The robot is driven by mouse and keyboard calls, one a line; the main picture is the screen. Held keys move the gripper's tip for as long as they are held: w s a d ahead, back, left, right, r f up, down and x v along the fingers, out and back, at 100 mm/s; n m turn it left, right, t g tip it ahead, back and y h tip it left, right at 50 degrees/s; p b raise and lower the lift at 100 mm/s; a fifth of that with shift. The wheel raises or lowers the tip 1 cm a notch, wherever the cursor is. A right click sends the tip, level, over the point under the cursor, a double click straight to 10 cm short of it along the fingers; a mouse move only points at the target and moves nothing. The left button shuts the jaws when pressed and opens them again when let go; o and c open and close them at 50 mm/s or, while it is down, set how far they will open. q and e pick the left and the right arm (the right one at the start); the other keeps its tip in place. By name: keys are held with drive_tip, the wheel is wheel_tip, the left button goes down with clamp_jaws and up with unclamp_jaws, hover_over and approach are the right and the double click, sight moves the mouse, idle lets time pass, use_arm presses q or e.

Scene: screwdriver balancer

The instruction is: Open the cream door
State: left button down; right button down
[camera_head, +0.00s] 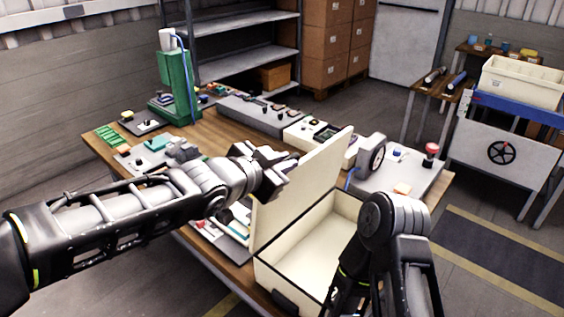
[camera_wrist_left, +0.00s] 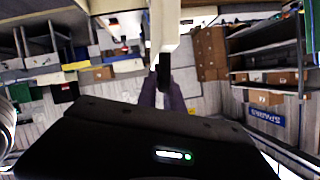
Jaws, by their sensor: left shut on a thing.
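The cream door (camera_head: 308,185) stands raised, steeply tilted, along the left side of an open cream box (camera_head: 267,272). The box's pale inside shows and looks empty. My left gripper (camera_head: 284,178) is at the outer left face of the door, near its upper part, and is shut on it. The door covers part of the fingertips, so the exact grip is hidden. In the left wrist view a cream edge of the door (camera_wrist_left: 166,25) comes down to the dark fingers. My right arm is in front of the box's right side; its gripper does not show.
The wooden bench (camera_head: 210,130) carries a green press (camera_head: 178,90), a grey panel (camera_head: 250,112) and small parts. A round gauge (camera_head: 371,157) and a red knob (camera_head: 431,149) stand behind the box. A cart with a handwheel (camera_head: 502,151) stands at right.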

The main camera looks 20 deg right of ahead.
use_arm(q)
drive_tip(key=shift+a+f, duration=0.15)
drive_tip(key=shift+f, duration=0.15)
drive_tip(key=c, duration=1.8)
unclamp_jaws()
drive_tip(key=shift+w, duration=0.1)
drive_tip(key=shift+o, duration=0.2)
drive_tip(key=shift+r, duration=0.1)
drive_tip(key=shift+r, duration=0.1)
